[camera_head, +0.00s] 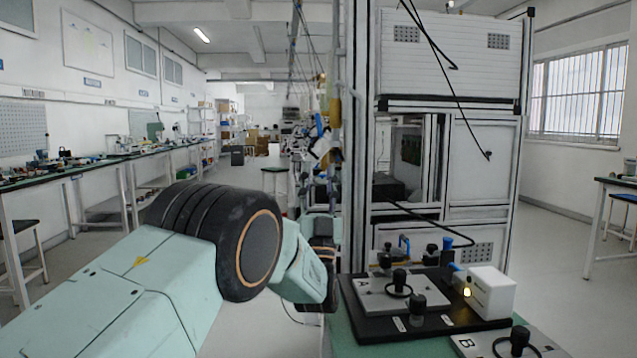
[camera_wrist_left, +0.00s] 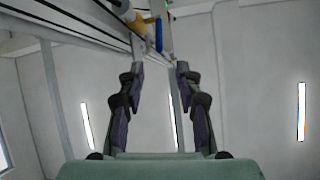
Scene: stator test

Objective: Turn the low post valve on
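In the head view my left arm comes in from the left, and its gripper points upward beside a tall metal post (camera_head: 357,130). Small valve parts line the post's left side: a yellow-orange body (camera_head: 335,108) and a blue piece (camera_head: 319,126). They are small and crowded, so I cannot tell which belongs to the low valve. In the left wrist view my left gripper (camera_wrist_left: 160,60) is open, with its two dark fingers apart. A yellow-orange part (camera_wrist_left: 143,22) and a blue handle (camera_wrist_left: 158,36) show beyond the fingertips, near the gap. Contact cannot be told. My right gripper is not in view.
A black board (camera_head: 430,326) with knobs and a white box (camera_head: 490,293) lies on the bench at the lower right. A tall cabinet (camera_head: 480,175) stands behind it. Workbenches (camera_head: 90,163) line the left wall, with open floor before them.

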